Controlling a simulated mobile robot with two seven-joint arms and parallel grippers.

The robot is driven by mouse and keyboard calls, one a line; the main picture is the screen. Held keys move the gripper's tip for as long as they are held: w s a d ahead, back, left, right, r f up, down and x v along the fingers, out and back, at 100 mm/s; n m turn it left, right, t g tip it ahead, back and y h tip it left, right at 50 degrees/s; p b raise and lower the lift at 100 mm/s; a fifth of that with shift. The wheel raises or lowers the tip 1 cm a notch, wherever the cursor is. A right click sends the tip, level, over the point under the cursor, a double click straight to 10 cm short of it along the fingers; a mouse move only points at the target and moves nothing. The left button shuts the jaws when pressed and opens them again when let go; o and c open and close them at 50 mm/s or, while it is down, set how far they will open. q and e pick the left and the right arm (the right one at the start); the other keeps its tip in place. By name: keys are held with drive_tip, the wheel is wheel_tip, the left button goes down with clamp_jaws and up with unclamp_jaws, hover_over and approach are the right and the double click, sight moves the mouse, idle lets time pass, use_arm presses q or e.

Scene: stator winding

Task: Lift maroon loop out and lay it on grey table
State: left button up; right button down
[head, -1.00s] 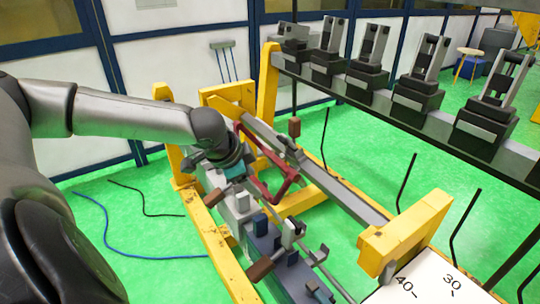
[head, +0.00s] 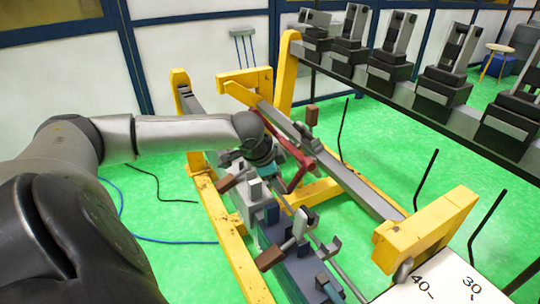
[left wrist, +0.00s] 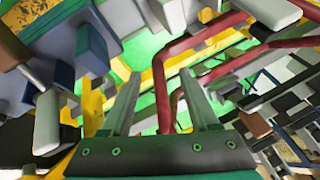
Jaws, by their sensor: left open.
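The maroon loop (head: 303,174) is a bent red-brown bar frame inside the yellow stand in the head view. My left wrist hides part of it there. In the head view, the left gripper's fingertips are hidden. No grey table can be made out for certain. My right gripper is out of view.
The yellow stand (head: 222,222) surrounds a row of grey and blue clamps (head: 268,212) with brown handles. A rail of black fixtures (head: 437,92) runs along the right. A white board (head: 440,285) marked 30 and 40 lies lower right. Blue and black cables lie on the green floor.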

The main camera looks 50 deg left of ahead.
sight(286, 185)
use_arm(q)
drive_tip(key=shift+w+d+b+x, duration=0.15)
drive_tip(key=shift+b+x, duration=0.25)
drive_tip(key=shift+x, duration=1.15)
drive_tip(key=shift+w+d+b+x, duration=0.15)
drive_tip(key=shift+b+x, duration=0.25)
drive_tip(key=shift+x, duration=1.1)
drive_tip(key=shift+a+r, duration=0.15)
drive_tip(key=shift+a, duration=0.05)
clamp_jaws()
